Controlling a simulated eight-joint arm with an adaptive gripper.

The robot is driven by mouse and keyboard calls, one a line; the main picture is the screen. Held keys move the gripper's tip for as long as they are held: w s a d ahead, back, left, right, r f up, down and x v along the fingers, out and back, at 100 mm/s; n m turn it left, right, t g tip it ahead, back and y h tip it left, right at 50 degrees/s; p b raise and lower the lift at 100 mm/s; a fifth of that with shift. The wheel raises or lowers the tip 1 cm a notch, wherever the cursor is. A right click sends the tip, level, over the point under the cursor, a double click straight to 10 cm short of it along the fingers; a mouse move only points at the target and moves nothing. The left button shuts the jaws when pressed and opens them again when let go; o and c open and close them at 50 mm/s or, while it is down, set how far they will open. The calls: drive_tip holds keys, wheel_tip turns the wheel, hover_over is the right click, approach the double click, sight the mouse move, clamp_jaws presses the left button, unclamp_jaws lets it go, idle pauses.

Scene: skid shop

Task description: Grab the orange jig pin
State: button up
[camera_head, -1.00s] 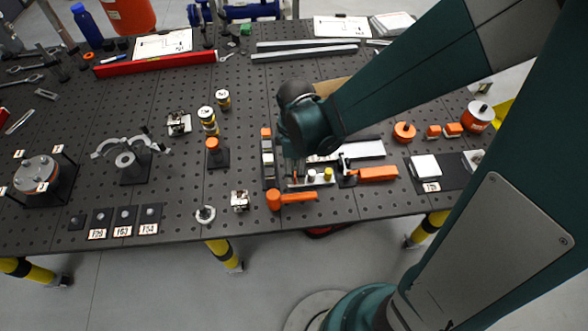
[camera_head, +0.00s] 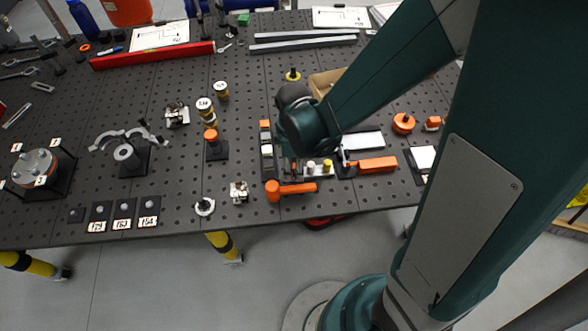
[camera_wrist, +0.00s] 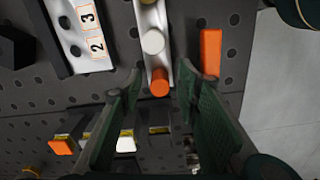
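The orange jig pin (camera_wrist: 159,84) shows as a short orange cylinder at the near end of a pale rail (camera_wrist: 163,55) in the wrist view. A white pin (camera_wrist: 153,42) stands beside it on the rail. My gripper (camera_wrist: 152,88) is open, with its green fingers on either side of the orange pin; I cannot tell whether they touch it. In the head view my gripper (camera_head: 290,170) is low at the rail's left end and hides the orange pin. The white pin (camera_head: 311,167) and a yellow pin (camera_head: 327,166) show to its right.
An orange-handled tool (camera_head: 292,188) lies just in front, near the table edge. A clamp with an orange handle (camera_head: 377,164) is to the right. A black strip with coloured blocks (camera_head: 267,160) lies left of my gripper. A white numbered plate (camera_wrist: 75,35) is beside the rail.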

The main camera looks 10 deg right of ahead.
sight(294, 166)
drive_tip(key=c, duration=1)
drive_tip(key=shift+r, duration=0.2)
drive_tip(key=shift+r+p, duration=0.4)
drive_tip(key=shift+r, duration=4.4)
